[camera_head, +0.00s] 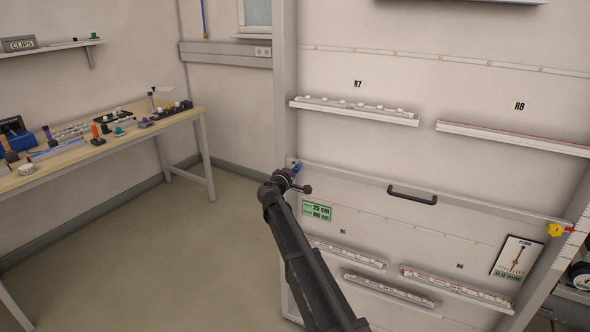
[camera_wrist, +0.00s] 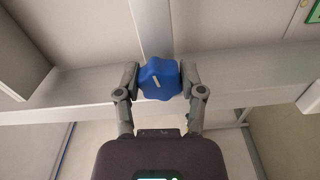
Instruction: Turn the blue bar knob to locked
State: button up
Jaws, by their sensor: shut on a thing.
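The blue knob (camera_wrist: 158,78) sits on the grey frame in the wrist view, with a lobed rim and a pale slanted line on its face. My gripper (camera_wrist: 159,82) has one finger on each side of it and is shut on it. In the head view a small part of the blue knob (camera_head: 298,167) shows at the left end of the grey bar (camera_head: 345,180). My gripper (camera_head: 291,176) is at that end, and its fingers are mostly hidden there.
A yellow knob (camera_head: 555,230) is at the bar's right end. A green sign (camera_head: 317,211) hangs just right of my arm. A cluttered workbench (camera_head: 100,150) stands left, with clear floor between.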

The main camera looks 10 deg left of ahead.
jog(key=shift+w+m, duration=0.15)
jog(key=shift+m, duration=0.75)
jog(key=o, duration=1.1)
jog(key=shift+o, duration=0.2)
jog(key=v, duration=1.2)
